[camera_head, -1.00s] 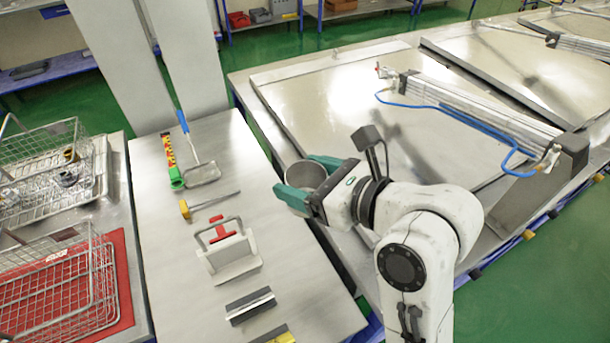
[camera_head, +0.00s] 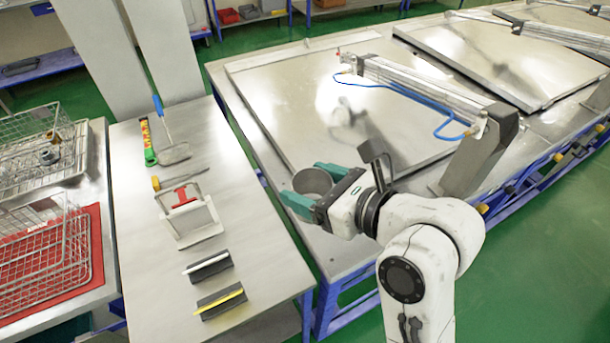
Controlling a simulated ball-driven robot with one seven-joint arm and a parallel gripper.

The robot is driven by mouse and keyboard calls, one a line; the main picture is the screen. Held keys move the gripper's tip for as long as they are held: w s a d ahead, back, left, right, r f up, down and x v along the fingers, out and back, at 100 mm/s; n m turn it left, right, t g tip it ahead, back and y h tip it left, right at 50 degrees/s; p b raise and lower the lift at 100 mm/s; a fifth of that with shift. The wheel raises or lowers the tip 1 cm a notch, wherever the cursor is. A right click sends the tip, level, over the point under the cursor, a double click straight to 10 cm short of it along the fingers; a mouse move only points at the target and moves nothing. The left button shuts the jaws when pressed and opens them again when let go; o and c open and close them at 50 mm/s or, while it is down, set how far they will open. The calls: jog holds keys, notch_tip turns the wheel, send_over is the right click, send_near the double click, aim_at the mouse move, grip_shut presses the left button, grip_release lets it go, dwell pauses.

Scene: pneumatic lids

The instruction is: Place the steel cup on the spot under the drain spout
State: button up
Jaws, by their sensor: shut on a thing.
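The steel cup (camera_head: 312,182) is held upright between the green fingers of my gripper (camera_head: 308,187). My gripper is shut on it, with one finger on the far side and one on the near side. In the picture the cup lies over the left edge area of the steel lid bench (camera_head: 290,70). I cannot tell how high it is above the bench. I cannot make out a drain spout or a marked spot under it.
Wire baskets (camera_head: 45,240) stand farther left. A pneumatic cylinder (camera_head: 425,85) with a blue hose lies across the lid. Green floor is open at lower right.

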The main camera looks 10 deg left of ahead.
jog(key=s+d+f+m+t+h, duration=0.2)
jog(key=d+f+m+h, duration=0.3)
jog(key=d+f, duration=0.9)
jog(key=s+d+f+m+t+h, duration=0.3)
jog(key=d+f+m+h, duration=0.2)
jog(key=d+f, duration=0.9)
jog(key=shift+d+f+m+t+h, duration=0.25)
jog(key=shift+d+m+t+h, duration=0.15)
jog(key=shift+d+h, duration=0.3)
